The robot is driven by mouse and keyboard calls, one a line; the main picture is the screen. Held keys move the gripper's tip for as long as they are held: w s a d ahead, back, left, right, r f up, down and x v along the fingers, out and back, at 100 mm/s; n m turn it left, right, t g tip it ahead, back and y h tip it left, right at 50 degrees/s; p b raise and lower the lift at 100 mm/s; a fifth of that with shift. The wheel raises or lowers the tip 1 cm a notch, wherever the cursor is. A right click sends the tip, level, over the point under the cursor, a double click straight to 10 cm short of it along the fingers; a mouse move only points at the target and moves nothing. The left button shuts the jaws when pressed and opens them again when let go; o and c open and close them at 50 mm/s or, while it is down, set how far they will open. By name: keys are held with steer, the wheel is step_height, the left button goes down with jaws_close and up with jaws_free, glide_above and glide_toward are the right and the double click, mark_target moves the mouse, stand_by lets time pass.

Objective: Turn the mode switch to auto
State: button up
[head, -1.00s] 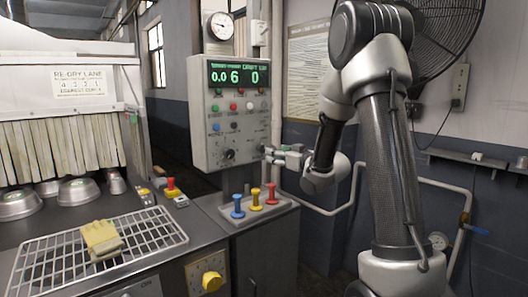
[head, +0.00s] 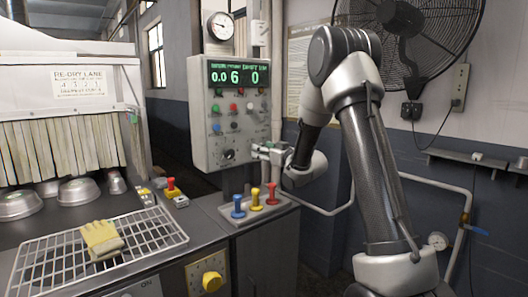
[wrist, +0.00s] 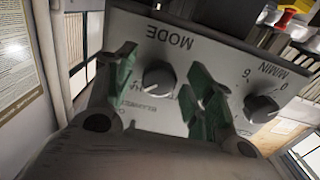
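The control panel (head: 232,112) is a pale upright box with a green display, several coloured buttons and knobs low down. In the wrist view the mode switch (wrist: 158,79) is a dark round knob with a pale pointer mark, near the printed word MODE. My gripper (wrist: 163,66) is open, with one green-padded finger on each side of that knob. I cannot tell whether either finger touches it. In the head view my gripper (head: 262,151) is at the panel's lower right and hides the mode switch.
A second knob (wrist: 262,107), marked M/MIN, sits close beside the right finger in the wrist view. Below the panel, blue, yellow and red levers (head: 256,197) stand on a ledge. A wire rack (head: 150,238) holds a yellow glove (head: 101,239). A fan (head: 405,35) is behind my arm.

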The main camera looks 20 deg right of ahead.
steer(key=c, duration=0.9)
steer(key=shift+o, duration=0.2)
steer(key=shift+n, duration=0.3)
steer(key=shift+d+n, duration=0.1)
steer(key=shift+n, duration=8.5)
steer(key=o, duration=1)
